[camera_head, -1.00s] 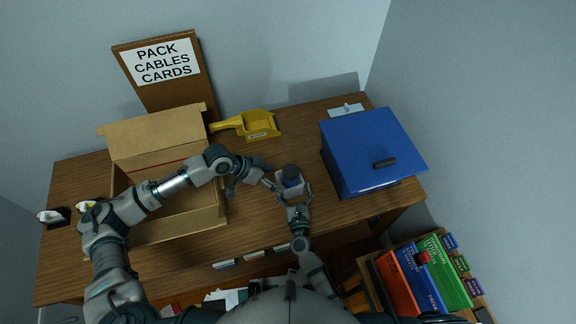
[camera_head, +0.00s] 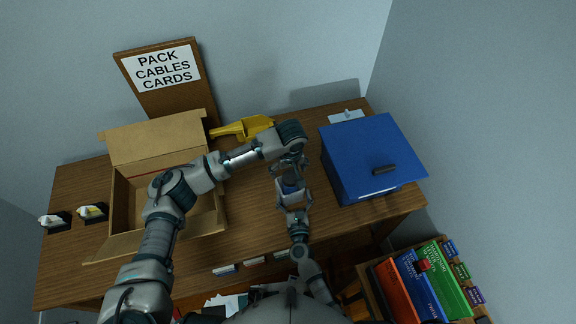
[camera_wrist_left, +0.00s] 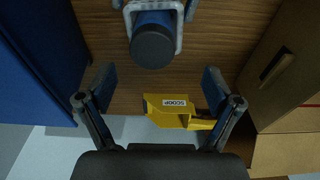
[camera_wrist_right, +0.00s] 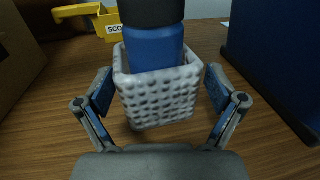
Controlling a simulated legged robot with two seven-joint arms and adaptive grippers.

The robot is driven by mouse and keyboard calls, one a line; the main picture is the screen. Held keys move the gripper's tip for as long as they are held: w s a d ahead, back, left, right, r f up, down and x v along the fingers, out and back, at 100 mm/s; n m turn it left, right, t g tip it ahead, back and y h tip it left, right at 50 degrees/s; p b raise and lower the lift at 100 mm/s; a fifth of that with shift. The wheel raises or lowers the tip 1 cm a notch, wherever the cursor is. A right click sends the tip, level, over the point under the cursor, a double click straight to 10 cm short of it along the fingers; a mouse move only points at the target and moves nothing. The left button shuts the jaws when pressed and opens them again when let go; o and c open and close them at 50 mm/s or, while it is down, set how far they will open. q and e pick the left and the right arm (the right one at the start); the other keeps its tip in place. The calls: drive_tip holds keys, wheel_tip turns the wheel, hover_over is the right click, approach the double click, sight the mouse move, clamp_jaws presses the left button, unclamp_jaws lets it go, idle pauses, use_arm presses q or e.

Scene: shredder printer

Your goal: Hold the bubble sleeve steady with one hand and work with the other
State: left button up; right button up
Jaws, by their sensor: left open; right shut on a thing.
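The bubble sleeve (camera_wrist_right: 158,98) is a pale dimpled square pouch standing upright on the desk; it also shows in the left wrist view (camera_wrist_left: 178,8). A blue cylinder with a dark cap (camera_wrist_right: 154,46) stands in it, its top sticking out. In the left wrist view its round dark cap (camera_wrist_left: 153,45) faces me. My right gripper (camera_wrist_right: 158,88) is shut on the sleeve, with one finger at each side. My left gripper (camera_head: 290,165) is open and empty above the sleeve and cylinder, its fingers pointing down. In the head view the left arm partly hides the cylinder.
An open cardboard box (camera_head: 122,205) stands at the left, with a sign reading PACK CABLES CARDS (camera_head: 160,66) behind it. A yellow scoop (camera_head: 258,125) lies at the back. A blue lidded box (camera_head: 365,150) stands close at the right. Two small dark holders (camera_head: 93,212) sit at far left.

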sight(284, 177)
use_arm(q)
drive_tip(key=f, duration=0.3)
drive_tip(key=a+f, duration=0.1)
drive_tip(key=f, duration=0.1)
drive_tip(key=w+f, duration=0.1)
drive_tip(key=f, duration=0.2)
drive_tip(key=shift+a+f, duration=0.25)
drive_tip(key=shift+f, duration=0.05)
use_arm(e)
drive_tip(key=shift+a, duration=0.55)
use_arm(q)
drive_tip(key=shift+f, duration=0.2)
drive_tip(key=shift+d+f, duration=0.1)
drive_tip(key=shift+d, duration=0.25)
use_arm(e)
drive_tip(key=shift+d, duration=0.4)
